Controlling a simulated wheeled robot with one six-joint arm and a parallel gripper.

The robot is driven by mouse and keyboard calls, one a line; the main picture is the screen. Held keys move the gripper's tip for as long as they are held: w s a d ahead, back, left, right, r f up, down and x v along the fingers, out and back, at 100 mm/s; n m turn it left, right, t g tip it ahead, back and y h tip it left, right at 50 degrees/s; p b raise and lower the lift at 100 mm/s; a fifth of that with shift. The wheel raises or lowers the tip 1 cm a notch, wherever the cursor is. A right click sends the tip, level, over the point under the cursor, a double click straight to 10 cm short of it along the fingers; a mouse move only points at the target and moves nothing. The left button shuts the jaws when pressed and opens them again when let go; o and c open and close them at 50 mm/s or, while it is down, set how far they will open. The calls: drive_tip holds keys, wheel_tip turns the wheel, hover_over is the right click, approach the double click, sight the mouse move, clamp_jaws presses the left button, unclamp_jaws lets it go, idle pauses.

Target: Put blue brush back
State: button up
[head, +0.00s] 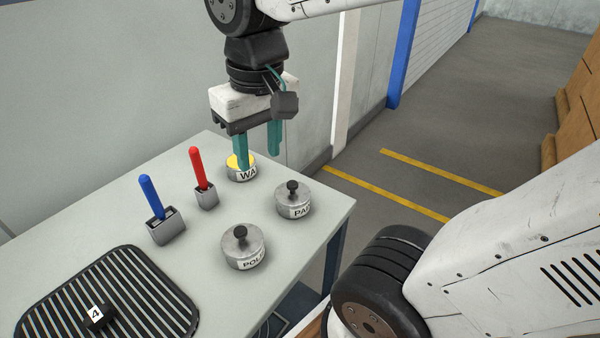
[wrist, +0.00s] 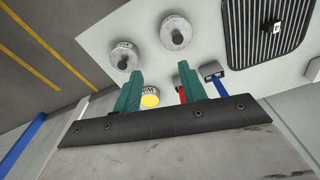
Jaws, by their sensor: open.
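The blue brush (head: 151,196) stands upright in a grey metal holder (head: 166,228) on the table; its blue handle also shows in the wrist view (wrist: 220,84). A red brush (head: 198,168) stands in a smaller grey holder (head: 206,196) to its right. My gripper (head: 259,160) is open and empty, with teal fingers pointing down at the table's far end. One finger overlaps the open tin with yellow contents (head: 233,161) in the head view; I cannot tell if they touch. In the wrist view the fingers (wrist: 162,88) are spread, with the yellow tin between them.
Two lidded tins with black knobs, one marked POL (head: 243,258) and one marked PA (head: 300,204), stand at the right of the table (head: 215,290). A black ribbed mat (head: 150,300) with a black block labelled 4 (head: 99,317) lies at the front left.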

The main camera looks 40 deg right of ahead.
drive_tip(key=s+d+f, duration=0.2)
drive_tip(key=s, duration=0.4)
drive_tip(key=shift+s+d+f, duration=0.2)
drive_tip(key=shift+s+f, duration=0.2)
